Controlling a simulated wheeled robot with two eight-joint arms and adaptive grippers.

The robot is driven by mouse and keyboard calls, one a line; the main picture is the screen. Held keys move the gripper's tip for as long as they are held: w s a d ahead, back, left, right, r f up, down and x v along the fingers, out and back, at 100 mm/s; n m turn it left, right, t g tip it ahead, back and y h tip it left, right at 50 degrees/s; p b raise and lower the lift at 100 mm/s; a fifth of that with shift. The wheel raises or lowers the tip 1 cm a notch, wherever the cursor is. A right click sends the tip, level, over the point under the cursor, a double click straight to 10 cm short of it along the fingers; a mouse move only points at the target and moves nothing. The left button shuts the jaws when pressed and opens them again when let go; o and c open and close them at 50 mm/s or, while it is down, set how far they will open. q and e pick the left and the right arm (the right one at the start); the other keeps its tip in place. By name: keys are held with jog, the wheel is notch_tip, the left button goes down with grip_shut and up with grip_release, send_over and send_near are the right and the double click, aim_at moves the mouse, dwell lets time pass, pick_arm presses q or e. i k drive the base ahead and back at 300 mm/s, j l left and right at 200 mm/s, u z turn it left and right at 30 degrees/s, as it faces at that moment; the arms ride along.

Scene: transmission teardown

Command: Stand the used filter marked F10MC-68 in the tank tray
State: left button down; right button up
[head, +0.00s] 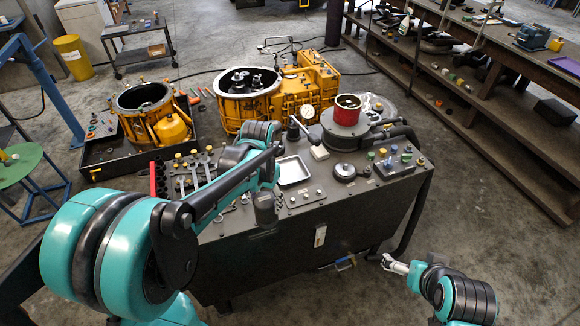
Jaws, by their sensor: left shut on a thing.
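My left gripper (267,190) hangs pointing down at the near side of the dark tank bench. It is shut on what looks like a dark grey filter canister (265,210), held upright in front of the bench top. My own wrist hides most of the fingers, and no marking is readable. A shallow silver tray (292,170) lies on the bench top just right of and behind the canister, and looks empty. My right gripper (393,265) is low at the right, apart from the bench front; its finger gap is too small to judge.
Yellow transmission cases (250,100) stand beyond. Shelving (480,85) lines the right; floor between is open.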

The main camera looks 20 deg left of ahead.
aim_at(290, 173)
jog(key=i, duration=0.9)
